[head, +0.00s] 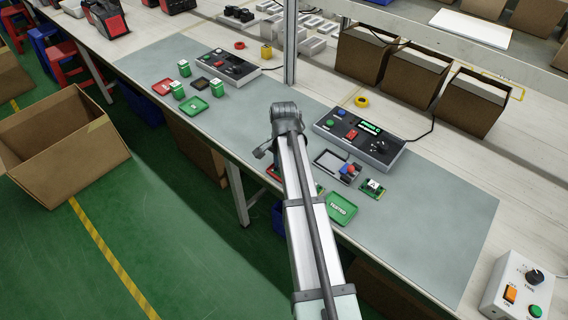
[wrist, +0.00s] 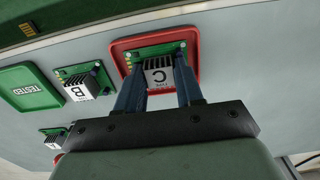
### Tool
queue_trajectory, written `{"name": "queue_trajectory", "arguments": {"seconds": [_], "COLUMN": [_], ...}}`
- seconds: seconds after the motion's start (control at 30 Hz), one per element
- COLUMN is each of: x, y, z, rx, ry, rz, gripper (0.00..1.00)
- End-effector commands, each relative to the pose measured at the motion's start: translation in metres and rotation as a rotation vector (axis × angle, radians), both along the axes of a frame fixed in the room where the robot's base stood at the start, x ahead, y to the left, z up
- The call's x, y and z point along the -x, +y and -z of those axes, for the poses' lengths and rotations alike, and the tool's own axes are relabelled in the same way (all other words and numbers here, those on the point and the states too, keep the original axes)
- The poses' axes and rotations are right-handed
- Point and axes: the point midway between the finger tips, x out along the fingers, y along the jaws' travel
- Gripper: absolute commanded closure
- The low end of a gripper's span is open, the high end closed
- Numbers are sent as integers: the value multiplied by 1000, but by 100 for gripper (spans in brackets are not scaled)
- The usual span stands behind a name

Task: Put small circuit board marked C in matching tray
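The small circuit board marked C (wrist: 160,75) has a white block with a black C on a green board. In the wrist view it lies within the outline of a red tray (wrist: 117,50). I cannot tell whether the board rests on the tray floor or hangs just above it. My gripper (wrist: 160,70) points down, its two blue fingers close against both sides of the white block. In the head view my arm hides board C and my gripper; only a corner of the red tray (head: 272,171) shows.
Board B (wrist: 78,82) lies between the red tray and a green TESTED tray (wrist: 30,88). Board A (head: 373,188) lies right of the green TESTED tray (head: 341,208). The mat's right side is clear.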

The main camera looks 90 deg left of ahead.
Motion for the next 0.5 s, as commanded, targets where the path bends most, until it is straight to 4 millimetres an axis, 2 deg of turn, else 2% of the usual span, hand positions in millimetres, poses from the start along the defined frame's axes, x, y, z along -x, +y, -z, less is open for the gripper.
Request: {"name": "queue_trajectory", "arguments": {"seconds": [0.03, 0.2, 0.5], "x": [0, 0, 0], "y": [0, 0, 0], "z": [0, 0, -3], "rx": [0, 0, 0], "ry": [0, 0, 0], "rz": [0, 0, 0], "gripper": [58, 44, 44]}}
